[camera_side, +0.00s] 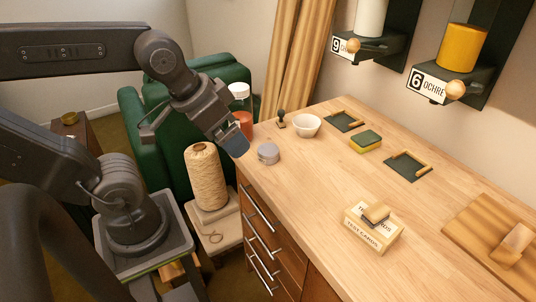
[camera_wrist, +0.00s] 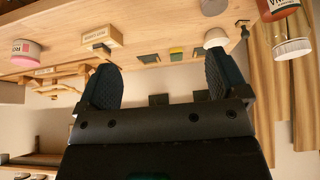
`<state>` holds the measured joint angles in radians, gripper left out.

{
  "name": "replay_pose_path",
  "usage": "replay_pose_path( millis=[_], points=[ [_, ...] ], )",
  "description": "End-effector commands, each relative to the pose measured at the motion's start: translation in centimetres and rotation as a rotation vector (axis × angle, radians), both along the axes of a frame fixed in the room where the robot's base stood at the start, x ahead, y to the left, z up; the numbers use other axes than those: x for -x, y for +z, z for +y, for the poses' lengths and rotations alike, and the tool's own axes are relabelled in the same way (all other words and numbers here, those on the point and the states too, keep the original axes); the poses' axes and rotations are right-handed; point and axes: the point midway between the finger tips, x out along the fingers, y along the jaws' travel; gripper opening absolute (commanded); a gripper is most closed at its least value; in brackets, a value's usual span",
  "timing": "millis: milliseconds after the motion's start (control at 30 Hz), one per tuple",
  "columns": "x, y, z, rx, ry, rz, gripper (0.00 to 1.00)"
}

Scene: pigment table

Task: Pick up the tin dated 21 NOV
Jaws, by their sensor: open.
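A small round grey tin (camera_side: 267,154) stands on the wooden table near its left edge in the side view. No date can be read on it. What appears to be the same tin shows at the top edge of the wrist view (camera_wrist: 213,6). My gripper (camera_side: 238,146) is just left of the tin and higher, by the table's edge, not touching it. In the wrist view my gripper (camera_wrist: 160,62) has its two dark fingers wide apart with nothing between them.
A white bowl (camera_side: 307,125), a stamp (camera_side: 281,119), a sponge (camera_side: 366,141), dark trays (camera_side: 408,166) and a test-card box (camera_side: 373,232) stand on the table. A twine cone (camera_side: 206,177) and a white-lidded orange jar (camera_side: 243,122) are beside it. A pink-labelled pot (camera_wrist: 25,50) shows in the wrist view.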

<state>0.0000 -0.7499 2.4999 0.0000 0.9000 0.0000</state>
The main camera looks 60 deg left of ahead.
Motion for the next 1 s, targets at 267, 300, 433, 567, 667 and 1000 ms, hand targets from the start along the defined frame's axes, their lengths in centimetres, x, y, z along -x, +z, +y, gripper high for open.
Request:
replay_pose_path(
  millis=[267,300,433,567,667,1000],
  points=[
    [-0.5,0.1,0.2,0.017,0.042,0.012,0.92],
    [-0.9,0.1,0.4,0.034,0.084,0.026,0.92],
    [-3.5,0.1,1.8,0.13,0.34,0.098,0.92],
    [-7.2,-0.4,4.2,0.251,0.72,0.184,0.92],
    [-9.9,-1.4,6.4,0.331,1.022,0.238,0.92],
    [-15.0,-5.4,12.0,0.456,1.705,0.32,0.92]
  ],
)
